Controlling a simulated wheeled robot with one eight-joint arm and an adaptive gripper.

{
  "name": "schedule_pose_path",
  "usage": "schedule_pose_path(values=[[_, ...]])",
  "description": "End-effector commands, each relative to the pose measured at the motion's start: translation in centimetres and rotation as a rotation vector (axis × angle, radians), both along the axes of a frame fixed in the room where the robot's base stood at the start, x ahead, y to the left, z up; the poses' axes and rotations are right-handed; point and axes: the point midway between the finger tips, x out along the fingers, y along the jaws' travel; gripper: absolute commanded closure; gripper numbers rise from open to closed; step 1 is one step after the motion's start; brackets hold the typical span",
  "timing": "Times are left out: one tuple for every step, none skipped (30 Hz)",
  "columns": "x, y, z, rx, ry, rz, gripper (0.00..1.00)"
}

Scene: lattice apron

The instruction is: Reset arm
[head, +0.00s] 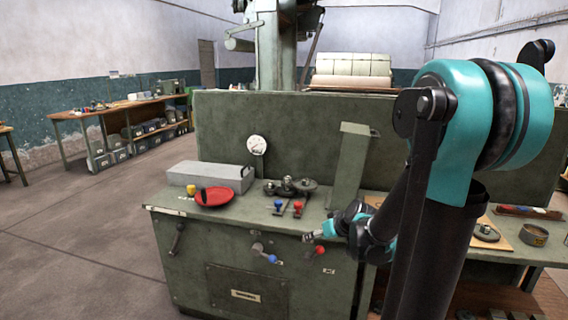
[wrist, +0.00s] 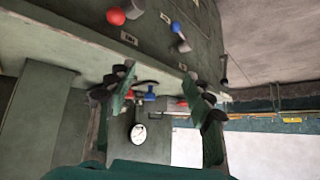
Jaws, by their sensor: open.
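My gripper (head: 312,236) is at the end of my teal and black arm, in front of the green-grey machine bench, near the bench top's front edge in the head view. The arm reaches down from the right side of that view. In the wrist view my gripper (wrist: 158,88) shows two separated fingers with dark pads. It is open, and nothing is seen between the pads except the background. The wrist picture looks upside down, with the bench front at the top.
The machine bench (head: 245,228) carries a grey box (head: 212,175), a red dish (head: 213,197) and dark round parts. A blue-knobbed lever (head: 266,253) and red-knobbed lever (head: 317,252) stick out below my gripper. A slanted post (head: 350,165) rises behind it. Left floor is clear.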

Motion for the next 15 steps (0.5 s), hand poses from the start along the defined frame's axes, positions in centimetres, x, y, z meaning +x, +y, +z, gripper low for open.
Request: schedule_pose_path(values=[[-2.5, -0.3, -0.5, -0.017, 0.046, -0.021, 0.48], [-3.7, -0.6, -0.8, -0.026, 0.074, -0.038, 0.48], [-5.5, -1.0, -1.2, -0.041, 0.112, -0.062, 0.48], [-6.8, -1.3, -1.6, -0.053, 0.139, -0.083, 0.48], [-8.1, -1.7, -2.0, -0.065, 0.166, -0.104, 0.48], [-9.8, -2.3, -2.5, -0.082, 0.2, -0.132, 0.48], [-11.1, -2.7, -2.8, -0.095, 0.224, -0.156, 0.48], [-12.3, -3.2, -3.2, -0.107, 0.247, -0.179, 0.48], [-13.8, -3.8, -3.7, -0.123, 0.274, -0.209, 0.48], [-14.8, -4.2, -4.0, -0.135, 0.293, -0.233, 0.48], [-15.8, -4.6, -4.3, -0.148, 0.309, -0.255, 0.48], [-16.9, -5.2, -4.7, -0.161, 0.329, -0.282, 0.48], [-17.7, -5.6, -4.9, -0.171, 0.341, -0.302, 0.48], [-18.4, -5.9, -5.1, -0.178, 0.351, -0.319, 0.48], [-19.1, -6.3, -5.4, -0.189, 0.364, -0.339, 0.48]])
